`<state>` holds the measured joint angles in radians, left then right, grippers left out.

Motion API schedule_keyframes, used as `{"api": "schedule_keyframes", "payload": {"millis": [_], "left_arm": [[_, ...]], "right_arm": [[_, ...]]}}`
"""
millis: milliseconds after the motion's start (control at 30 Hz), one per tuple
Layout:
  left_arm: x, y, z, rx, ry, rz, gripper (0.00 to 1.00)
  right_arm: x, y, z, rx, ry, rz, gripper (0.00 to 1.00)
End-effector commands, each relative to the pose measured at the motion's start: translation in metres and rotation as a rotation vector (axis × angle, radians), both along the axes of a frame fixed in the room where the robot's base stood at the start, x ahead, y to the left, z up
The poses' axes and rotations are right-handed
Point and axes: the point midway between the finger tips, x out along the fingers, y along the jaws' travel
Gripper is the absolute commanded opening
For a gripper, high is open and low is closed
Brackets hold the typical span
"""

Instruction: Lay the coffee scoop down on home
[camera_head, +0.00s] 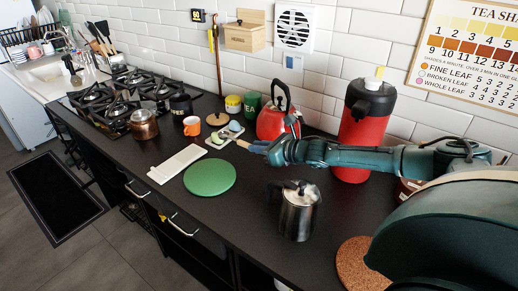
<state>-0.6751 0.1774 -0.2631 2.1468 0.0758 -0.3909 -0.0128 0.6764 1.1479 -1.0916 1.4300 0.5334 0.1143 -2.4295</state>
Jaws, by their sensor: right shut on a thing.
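My right gripper (245,145) reaches in from the right, low over the black counter, and is shut on the coffee scoop. The small coffee scoop (217,139) extends left from the fingertips, with a greenish end over or on a small pale rest (234,127). At this size I cannot tell whether the scoop touches the rest. No label marks which thing is home. My left gripper is not in view.

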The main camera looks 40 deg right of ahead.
Motion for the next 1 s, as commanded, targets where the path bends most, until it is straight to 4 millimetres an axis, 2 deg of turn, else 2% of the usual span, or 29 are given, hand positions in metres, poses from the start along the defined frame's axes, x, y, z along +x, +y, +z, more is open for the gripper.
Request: {"api": "schedule_keyframes", "payload": {"millis": [267, 733, 1000], "left_arm": [[0.001, -0.001, -0.009, -0.018, -0.001, 0.005, 0.79], [0.003, -0.002, -0.029, -0.077, -0.005, 0.024, 0.79], [-0.001, 0.000, -0.026, -0.088, -0.029, 0.033, 0.79]], "right_arm": [[0.000, 0.000, -0.014, 0.001, 0.000, 0.000, 0.00], [0.000, 0.000, -0.052, 0.002, 0.001, 0.000, 0.00], [0.000, 0.000, -0.064, 0.002, 0.000, -0.001, 0.00]]}}
